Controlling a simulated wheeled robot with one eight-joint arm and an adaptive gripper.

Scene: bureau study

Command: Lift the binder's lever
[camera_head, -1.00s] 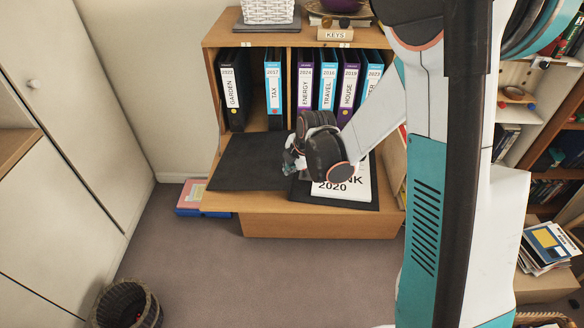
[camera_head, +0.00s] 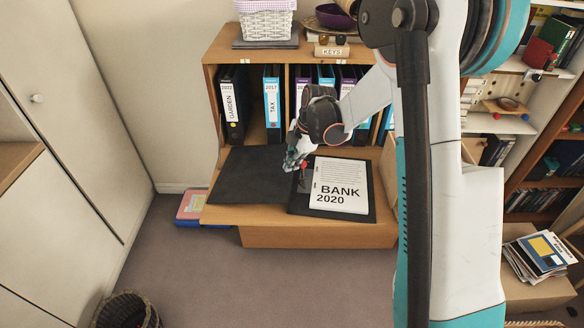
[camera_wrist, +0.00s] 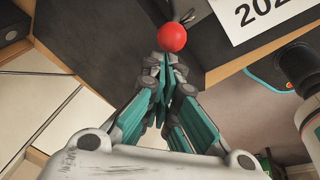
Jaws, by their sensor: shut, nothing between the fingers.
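The binder lies open and flat on the wooden desk flap (camera_head: 225,214). Its bare black cover (camera_head: 250,176) is on the left. White sheets (camera_head: 340,187) marked BANK 2020 lie on the right half, and also show in the wrist view (camera_wrist: 255,18). The lever's red ball (camera_wrist: 172,37) is just beyond my fingertips in the wrist view, on a dark metal arm. In the head view the ball (camera_head: 304,165) is a small red spot beside the sheets. My gripper (camera_wrist: 167,66) is shut and empty, close to the ball. I cannot tell whether they touch.
Upright binders, such as GARDEN (camera_head: 232,105) and TAX (camera_head: 272,104), stand in the shelf behind. A KEYS box (camera_head: 331,51) and a white basket (camera_head: 266,20) are on top. A wicker bin (camera_head: 125,310) stands on the open floor at front left.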

